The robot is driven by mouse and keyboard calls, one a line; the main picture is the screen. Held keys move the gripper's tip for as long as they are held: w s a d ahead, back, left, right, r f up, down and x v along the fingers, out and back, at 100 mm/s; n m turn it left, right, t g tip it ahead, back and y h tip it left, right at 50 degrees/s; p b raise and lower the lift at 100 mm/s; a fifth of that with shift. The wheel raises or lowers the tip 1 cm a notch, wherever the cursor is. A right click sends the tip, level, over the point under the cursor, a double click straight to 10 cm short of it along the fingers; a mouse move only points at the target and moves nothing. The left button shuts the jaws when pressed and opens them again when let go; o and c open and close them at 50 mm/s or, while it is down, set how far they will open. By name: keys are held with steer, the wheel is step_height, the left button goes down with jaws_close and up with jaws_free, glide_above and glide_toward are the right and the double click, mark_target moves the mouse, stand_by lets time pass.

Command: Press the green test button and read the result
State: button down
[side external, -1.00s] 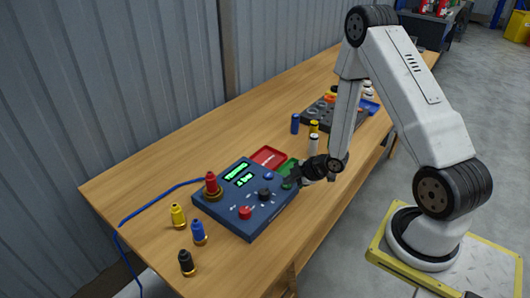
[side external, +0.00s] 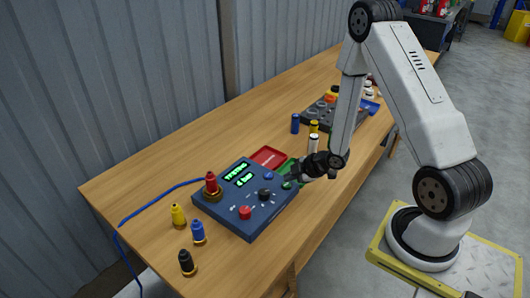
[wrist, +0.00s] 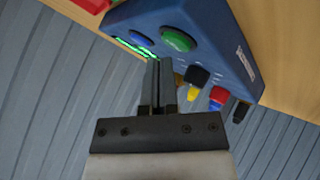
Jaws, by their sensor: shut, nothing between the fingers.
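The blue test box (side external: 258,222) sits on the wooden bench. Its green test button (side external: 287,185) is at the right edge of the panel; it also shows in the wrist view (wrist: 208,26), beside the blue button (wrist: 177,40). My gripper (side external: 292,178) is shut and empty, with its tips close by the green button; I cannot tell whether they touch it. The wrist view shows the closed fingers (wrist: 159,64) in front of the panel. The upper display (side external: 236,171) seems to read "TESTING". The lower display (side external: 244,180) is lit green, too small to read surely.
A red fitting (side external: 211,184) stands on the box's left corner. Yellow (side external: 178,216), blue (side external: 198,233) and black (side external: 187,263) fittings stand in front. A red tray (side external: 268,157) lies behind the box. A white cylinder (side external: 314,144) stands near my gripper.

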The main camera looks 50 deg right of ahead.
mark_target(289, 185)
steer(key=shift+r, duration=0.2)
stand_by(0.3)
steer(key=shift+r, duration=2.45)
steer(key=shift+r, duration=0.1)
steer(key=shift+w+a+r+m+h, duration=0.1)
steer(key=shift+a+r+m+h, duration=0.15)
steer(key=shift+r+m+h, duration=0.2)
steer(key=s+a+r+m+g+h, duration=0.1)
steer(key=s+a+r+m+g, duration=0.5)
steer(key=a, duration=0.6)
steer(key=s+r+m, duration=0.2)
steer(key=s+m, duration=0.1)
steer(key=m, duration=0.1)
steer(key=shift+s+r, duration=0.15)
steer(key=shift+r, duration=0.25)
steer(key=shift+m, duration=0.25)
